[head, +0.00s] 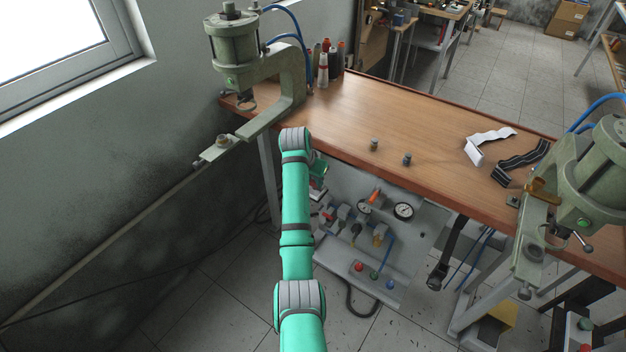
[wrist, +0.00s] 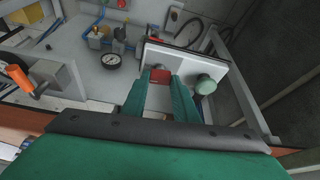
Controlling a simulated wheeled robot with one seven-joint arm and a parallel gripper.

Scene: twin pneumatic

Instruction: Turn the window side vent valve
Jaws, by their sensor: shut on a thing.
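My gripper (wrist: 160,84) is shut on a small red handle (wrist: 160,75) in the wrist view, with a green finger on each side of it. The handle sits at a pale plate (wrist: 187,57) on the pneumatic panel; it appears to be the window side vent valve, but its body is hidden. In the head view my arm reaches to the left end of the panel (head: 412,263) under the bench, and hides most of the gripper and the handle.
A round green knob (wrist: 206,85) is close right of my fingers. A gauge (wrist: 111,61) and an orange handle (wrist: 20,78) lie to the left. The wooden bench (head: 400,115) overhangs the panel. A left press (head: 236,45) and right press (head: 590,185) stand at its ends.

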